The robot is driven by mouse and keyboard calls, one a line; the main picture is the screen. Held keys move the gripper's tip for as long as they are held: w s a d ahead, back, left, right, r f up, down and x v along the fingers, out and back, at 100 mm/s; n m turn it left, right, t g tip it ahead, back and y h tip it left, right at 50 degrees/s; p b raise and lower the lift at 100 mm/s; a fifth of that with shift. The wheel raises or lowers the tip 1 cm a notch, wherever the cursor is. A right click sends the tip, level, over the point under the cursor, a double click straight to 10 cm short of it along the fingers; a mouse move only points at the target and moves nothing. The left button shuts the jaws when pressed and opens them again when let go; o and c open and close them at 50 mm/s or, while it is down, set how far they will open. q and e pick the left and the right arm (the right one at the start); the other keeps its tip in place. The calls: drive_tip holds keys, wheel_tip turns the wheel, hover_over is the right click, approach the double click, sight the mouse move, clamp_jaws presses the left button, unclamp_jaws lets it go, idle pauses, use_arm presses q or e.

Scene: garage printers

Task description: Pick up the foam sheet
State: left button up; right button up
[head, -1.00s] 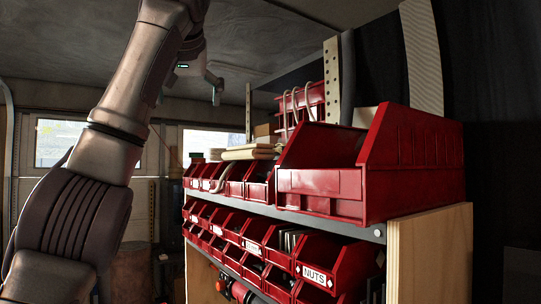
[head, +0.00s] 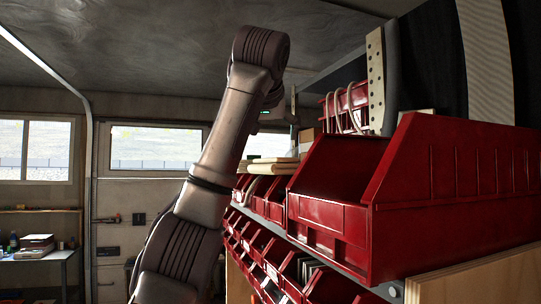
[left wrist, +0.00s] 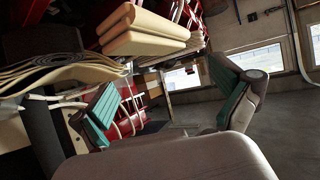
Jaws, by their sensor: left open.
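Cream, folded, slab-like sheets (head: 272,165) lie stacked on top of the shelf's far bins in the head view. They show larger at the upper left of the left wrist view (left wrist: 145,32). Thin wavy cream sheets (left wrist: 60,75) lie lower left there. I cannot tell for certain which is the foam sheet. My left gripper (left wrist: 168,102) is open, with its teal-padded fingers wide apart and nothing between them. The cream stack is beyond and above the left-hand finger, apart from it. In the head view my left arm hides most of the gripper. My right gripper is not in view.
A large red bin (head: 335,215) stands on the near end of the shelf, with rows of smaller red bins (head: 268,200) beyond and below. A red rack with pale hoops (head: 346,105) and a perforated upright (head: 376,80) rise behind. A side table (head: 40,252) stands far left.

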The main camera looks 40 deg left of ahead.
use_arm(q)
drive_tip(key=w, duration=0.1)
drive_tip(key=p, duration=0.1)
drive_tip(key=w+f, duration=0.1)
drive_tip(key=shift+w+a, duration=0.3)
drive_tip(key=shift+a, duration=0.1)
drive_tip(key=shift+w+a+f+p, duration=0.2)
drive_tip(key=shift+w+f+p, duration=0.2)
drive_tip(key=shift+p, duration=0.3)
drive_tip(key=p+x, duration=0.2)
drive_tip(key=x, duration=0.2)
drive_tip(key=shift+a+f+p, duration=0.15)
drive_tip(key=shift+a+p, duration=0.15)
drive_tip(key=shift+p, duration=0.05)
drive_tip(key=shift+w+a+f, duration=0.1)
drive_tip(key=shift+w+f, duration=0.05)
drive_tip(key=shift+w, duration=0.05)
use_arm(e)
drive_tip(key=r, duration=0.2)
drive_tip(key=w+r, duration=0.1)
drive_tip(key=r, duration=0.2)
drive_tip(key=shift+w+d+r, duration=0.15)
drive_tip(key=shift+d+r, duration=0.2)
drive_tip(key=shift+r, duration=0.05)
use_arm(q)
drive_tip(key=shift+s+d, duration=0.15)
drive_tip(key=shift+d, duration=0.1)
drive_tip(key=c, duration=0.9)
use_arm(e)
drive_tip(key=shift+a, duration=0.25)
